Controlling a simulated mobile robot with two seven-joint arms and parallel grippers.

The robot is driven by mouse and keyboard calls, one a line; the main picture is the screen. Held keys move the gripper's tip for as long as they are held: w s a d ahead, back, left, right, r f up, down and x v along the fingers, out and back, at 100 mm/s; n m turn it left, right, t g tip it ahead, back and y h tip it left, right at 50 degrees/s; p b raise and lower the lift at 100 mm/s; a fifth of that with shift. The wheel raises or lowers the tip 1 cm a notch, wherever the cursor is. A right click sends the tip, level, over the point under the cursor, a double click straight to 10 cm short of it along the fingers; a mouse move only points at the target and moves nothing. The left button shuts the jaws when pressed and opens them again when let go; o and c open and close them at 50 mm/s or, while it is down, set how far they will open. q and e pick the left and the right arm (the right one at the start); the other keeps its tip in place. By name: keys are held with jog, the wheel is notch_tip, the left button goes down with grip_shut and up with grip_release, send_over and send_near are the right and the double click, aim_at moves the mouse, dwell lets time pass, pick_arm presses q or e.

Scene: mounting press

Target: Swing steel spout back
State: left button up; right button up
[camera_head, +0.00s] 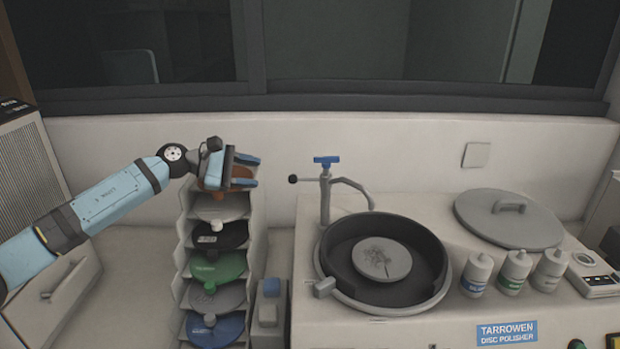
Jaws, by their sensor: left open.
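The steel spout (351,186) shows in the head view on its post at the back left of the disc polisher (425,325). It has a blue tap handle on top and a dark knob on a short rod to the left. Its curved arm points right, and its tip hangs over the back rim of the black bowl (332,238). A grey disc (382,261) lies in the bowl. My left gripper (255,171) is open, left of the knob and apart from it, in front of the upper part of the disc rack. My right gripper is not in view.
The rack (257,225) holds several coloured discs on stacked shelves. A round grey lid (508,218) lies right of the bowl. Several bottles (477,273) stand at the bowl's right. A small control box (594,275) sits farther right. The wall is close behind the spout.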

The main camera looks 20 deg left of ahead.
aim_at(296, 179)
pick_arm(q)
jog(key=p+x, duration=0.3)
jog(key=x, duration=0.8)
jog(key=shift+w+d+r, duration=0.1)
jog(key=shift+w+d, duration=0.05)
jog(key=shift+w+d+f+p, duration=0.3)
jog(key=shift+w+d+p, duration=0.05)
jog(key=shift+d, duration=0.1)
grip_shut()
